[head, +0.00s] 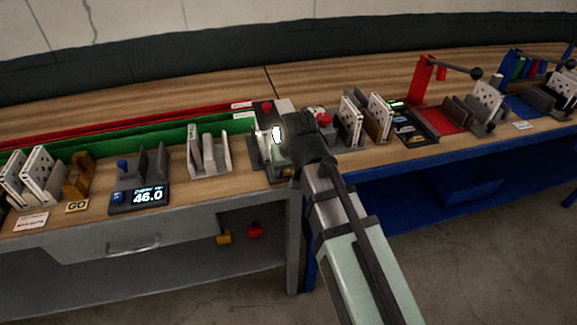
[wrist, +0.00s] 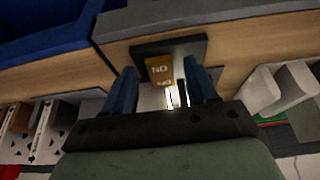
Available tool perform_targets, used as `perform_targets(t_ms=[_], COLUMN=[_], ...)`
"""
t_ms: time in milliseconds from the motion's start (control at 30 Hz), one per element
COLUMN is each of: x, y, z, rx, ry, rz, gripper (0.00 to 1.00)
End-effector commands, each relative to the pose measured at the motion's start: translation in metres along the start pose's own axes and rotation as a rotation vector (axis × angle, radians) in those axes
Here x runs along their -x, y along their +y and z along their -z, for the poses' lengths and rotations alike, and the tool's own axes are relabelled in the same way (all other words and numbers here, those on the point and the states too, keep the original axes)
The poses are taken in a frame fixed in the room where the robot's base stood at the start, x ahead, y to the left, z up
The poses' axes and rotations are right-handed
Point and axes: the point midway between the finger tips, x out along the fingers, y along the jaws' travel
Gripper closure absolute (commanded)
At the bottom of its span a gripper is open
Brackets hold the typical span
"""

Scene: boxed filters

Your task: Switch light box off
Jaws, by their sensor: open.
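The light box (head: 258,146) stands near the front edge of the wooden bench, beside my gripper (head: 290,146) in the head view. A bright white glow shows on it. In the wrist view the glow (wrist: 175,97) lies between the two blue fingers of my gripper (wrist: 163,74). The fingers are apart, with an amber block (wrist: 159,69) marked "NO" on a dark base (wrist: 189,45) between and beyond their tips. I see nothing gripped. My gripper and wrist hide part of the light box in the head view, and its switch cannot be made out clearly.
A white slotted holder (head: 208,152) stands to the left, with a display reading 46.0 (head: 139,198) farther left. A red button (head: 323,119) and white filter plates (head: 379,117) stand close on the right. A blue bin (head: 466,188) sits below the bench.

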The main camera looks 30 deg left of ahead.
Motion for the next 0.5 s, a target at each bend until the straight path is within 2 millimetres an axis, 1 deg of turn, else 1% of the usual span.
perform_targets(t_ms=[200, 500], x=[0.0, 0.0001], y=[0.0, 0.0], z=[0.0, -0.0001], rx=[0.0, 0.0], ry=[0.0, 0.0], rz=[0.0, 0.0], gripper=[0.44, 0.72])
